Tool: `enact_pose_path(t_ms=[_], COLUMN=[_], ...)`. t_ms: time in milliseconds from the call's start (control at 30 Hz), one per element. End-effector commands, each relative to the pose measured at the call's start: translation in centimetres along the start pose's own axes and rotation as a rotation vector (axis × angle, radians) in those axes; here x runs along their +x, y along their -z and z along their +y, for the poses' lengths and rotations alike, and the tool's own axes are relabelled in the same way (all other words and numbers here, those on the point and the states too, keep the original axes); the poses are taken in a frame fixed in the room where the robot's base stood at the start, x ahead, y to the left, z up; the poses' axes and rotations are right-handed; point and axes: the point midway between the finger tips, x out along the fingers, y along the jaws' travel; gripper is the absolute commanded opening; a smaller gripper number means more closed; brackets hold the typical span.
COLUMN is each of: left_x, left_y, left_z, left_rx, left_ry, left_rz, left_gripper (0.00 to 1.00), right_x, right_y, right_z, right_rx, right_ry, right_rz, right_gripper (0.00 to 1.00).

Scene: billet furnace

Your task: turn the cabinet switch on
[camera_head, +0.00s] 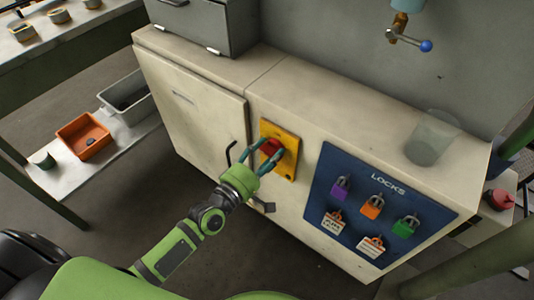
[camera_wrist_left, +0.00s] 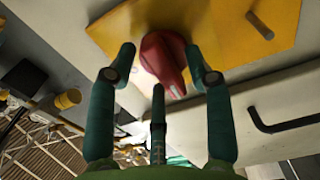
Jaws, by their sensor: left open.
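The cabinet switch is a red knob (camera_head: 270,146) on a yellow plate (camera_head: 289,145) on the front of the beige cabinet (camera_head: 190,108). My left gripper (camera_head: 263,152) is open at the switch, with its fingers around the knob. In the left wrist view the red knob (camera_wrist_left: 165,62) sits between the teal fingertips of the gripper (camera_wrist_left: 161,62), with the yellow plate (camera_wrist_left: 225,30) behind. I cannot tell whether any finger touches the knob. My right gripper is not in view.
A black door handle (camera_head: 230,153) sticks out left of the switch. A blue locks board (camera_head: 335,170) with several padlocks is to the right. A glass container (camera_head: 430,140) and a grey box (camera_head: 205,25) stand on the cabinet. An orange bin (camera_head: 82,137) is at the left.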

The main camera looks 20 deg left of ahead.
Motion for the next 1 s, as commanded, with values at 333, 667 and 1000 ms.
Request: enact_pose_path(t_ms=[333,667,1000], left_x=[0.0,0.0,-0.1], left_y=[0.0,0.0,-0.1], left_z=[0.0,0.1,0.2], left_rx=[0.001,0.041,0.264], left_ry=[0.0,0.002,0.002], left_rz=[0.0,0.0,0.0], left_gripper=[0.0,0.0,0.0], right_x=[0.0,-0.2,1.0], right_y=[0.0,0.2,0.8], right_z=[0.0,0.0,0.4], right_rx=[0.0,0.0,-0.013], right_ry=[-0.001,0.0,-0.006], right_rz=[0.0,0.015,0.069], right_gripper=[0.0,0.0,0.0])
